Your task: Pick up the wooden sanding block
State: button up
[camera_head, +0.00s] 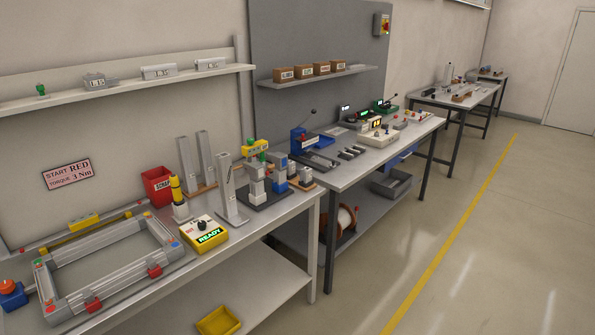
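I cannot make out a wooden sanding block for certain. A small brown item (461,98) lies on the far table, too small to identify. My gripper and arm are not in view.
The near bench (262,218) carries an aluminium frame (108,264), a yellow READY box (204,234), a red scrap bin (157,187) and upright profiles. The middle bench (388,154) holds a blue press (302,138) and several devices. Open floor (500,240) with a yellow line lies right.

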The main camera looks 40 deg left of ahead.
aim_at(270, 167)
jog(key=z, duration=0.05)
jog(key=k, duration=0.1)
jog(key=u, duration=0.05)
jog(key=i, duration=2.7)
jog(key=u, duration=0.6)
jog(key=i, duration=0.8)
jog(key=u, duration=0.6)
jog(key=i, duration=0.65)
jog(key=u, duration=0.8)
jog(key=i, duration=0.55)
jog(key=u, duration=0.4)
